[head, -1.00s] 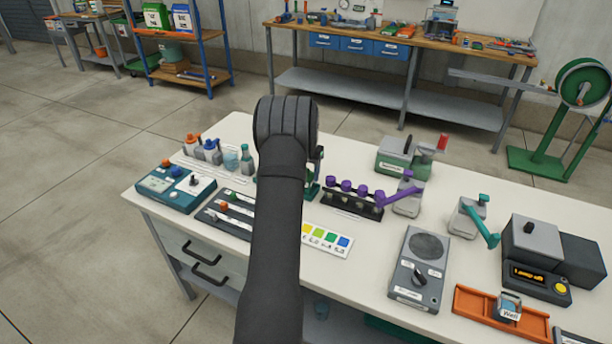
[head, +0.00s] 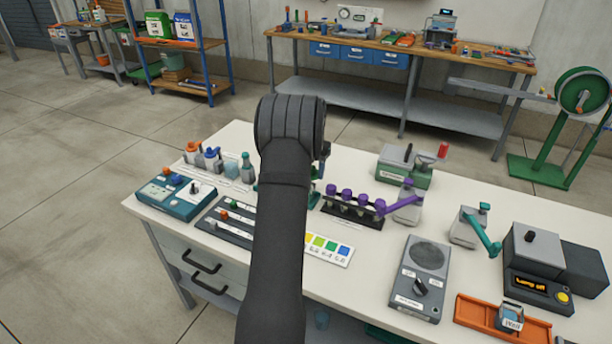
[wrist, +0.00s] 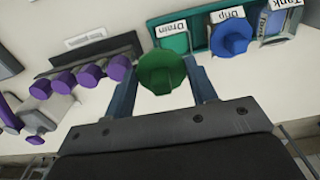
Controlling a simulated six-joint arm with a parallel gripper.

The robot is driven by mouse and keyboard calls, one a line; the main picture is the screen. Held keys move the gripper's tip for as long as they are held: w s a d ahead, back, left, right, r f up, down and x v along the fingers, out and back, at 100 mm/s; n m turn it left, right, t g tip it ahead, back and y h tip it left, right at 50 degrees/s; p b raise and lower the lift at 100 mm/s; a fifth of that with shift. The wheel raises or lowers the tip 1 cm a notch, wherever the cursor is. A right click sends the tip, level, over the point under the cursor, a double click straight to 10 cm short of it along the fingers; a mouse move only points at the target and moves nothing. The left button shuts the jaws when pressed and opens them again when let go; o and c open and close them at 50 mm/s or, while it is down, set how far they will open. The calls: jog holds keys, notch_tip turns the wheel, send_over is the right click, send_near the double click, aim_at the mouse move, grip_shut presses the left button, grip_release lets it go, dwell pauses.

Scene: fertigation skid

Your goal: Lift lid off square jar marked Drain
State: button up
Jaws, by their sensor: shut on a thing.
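My gripper (wrist: 163,88) is shut on a green, lobed lid (wrist: 160,72), with a finger on each side of it. The square jar marked Drain (wrist: 177,43) is just beyond the lid in the wrist view, with its white label at the top and a greenish top showing. The lid appears nearer to the camera than the jar and looks apart from it, but the lid hides part of the jar's near edge. In the head view my arm covers the lid and most of the jar.
A jar marked Drip with a blue lid (wrist: 231,36) stands right of Drain, and a jar marked Tank (wrist: 278,22) beyond it. A black rack with purple caps (head: 352,207) is close by. A colour card (head: 328,248) lies on the pale bench (head: 375,285).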

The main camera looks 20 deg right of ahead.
jog(key=s+d+r, duration=0.5)
jog(key=s+r, duration=0.2)
jog(key=r, duration=0.2)
jog(key=shift+s+d+r, duration=0.25)
jog(key=shift+s+r, duration=0.05)
jog(key=shift+r, duration=0.05)
jog(key=s+a+f, duration=0.1)
jog(key=a+f, duration=0.7)
jog(key=f, duration=0.2)
jog(key=w+a+f, duration=0.3)
jog(key=w+a, duration=0.1)
jog(key=w+a+f, duration=0.3)
jog(key=w+f, duration=0.1)
jog(key=shift+w+a+f, duration=0.1)
jog(key=shift+w+a, duration=0.1)
jog(key=shift+a, duration=0.15)
jog(key=shift+f, duration=2.05)
jog(key=shift+f, duration=0.15)
